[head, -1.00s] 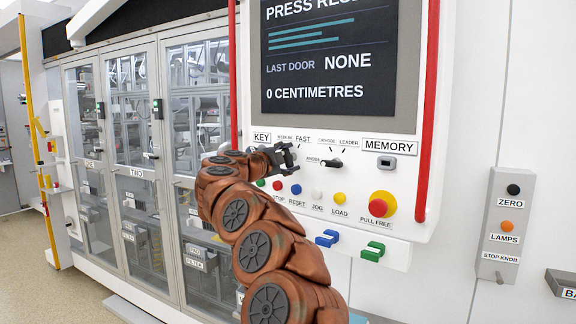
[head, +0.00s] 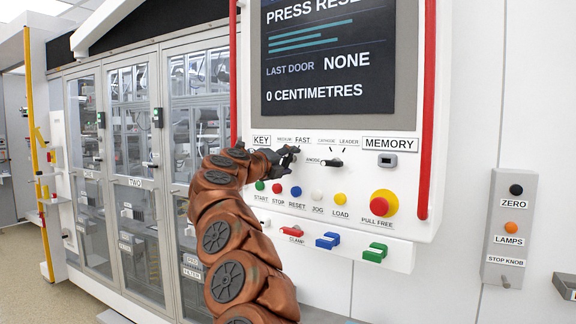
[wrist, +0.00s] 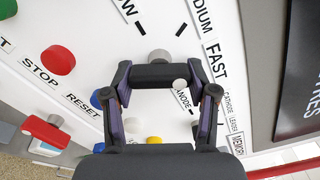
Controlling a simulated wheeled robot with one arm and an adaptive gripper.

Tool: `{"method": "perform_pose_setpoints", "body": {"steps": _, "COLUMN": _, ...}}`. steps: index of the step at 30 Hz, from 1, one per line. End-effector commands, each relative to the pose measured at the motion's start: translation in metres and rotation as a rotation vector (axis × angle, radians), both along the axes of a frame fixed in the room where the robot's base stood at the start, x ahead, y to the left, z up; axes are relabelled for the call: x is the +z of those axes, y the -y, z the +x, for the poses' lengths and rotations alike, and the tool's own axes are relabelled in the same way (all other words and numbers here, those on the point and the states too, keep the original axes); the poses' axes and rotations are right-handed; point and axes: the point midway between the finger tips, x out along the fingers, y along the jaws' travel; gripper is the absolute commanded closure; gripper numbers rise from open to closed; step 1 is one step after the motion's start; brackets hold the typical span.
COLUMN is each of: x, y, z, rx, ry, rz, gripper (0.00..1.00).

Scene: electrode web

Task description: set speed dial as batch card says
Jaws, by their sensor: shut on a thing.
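The speed dial on the white press panel shows in the wrist view as a grey hub (wrist: 159,56) with a dark bar across it, between printed marks and the words MEDIUM and FAST. A third word, ending in "OW", is partly cut off. My gripper (wrist: 158,76) is shut on the dial's dark bar. In the head view my gripper (head: 288,154) is at the panel below the MEDIUM and FAST labels and hides most of the dial. Which mark the dial points to, I cannot tell. No batch card can be made out.
Right of the dial sits the ANODE/CATHODE/LEADER selector (head: 331,163). Below are coloured buttons, a red-yellow stop knob (head: 383,203), and red (head: 293,231), blue (head: 328,240) and green (head: 375,252) handles. Red rails (head: 428,110) flank the panel. Glass cabinets (head: 135,180) stand left.

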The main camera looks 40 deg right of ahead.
Motion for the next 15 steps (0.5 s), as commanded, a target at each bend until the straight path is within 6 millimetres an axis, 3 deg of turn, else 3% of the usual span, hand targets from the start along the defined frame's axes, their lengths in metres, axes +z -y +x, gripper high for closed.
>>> {"method": "perform_pose_setpoints", "body": {"steps": 15, "x": -0.0017, "y": -0.0001, "z": 0.0006, "rx": -0.001, "ry": 0.09, "rz": 0.016, "gripper": 0.77}}
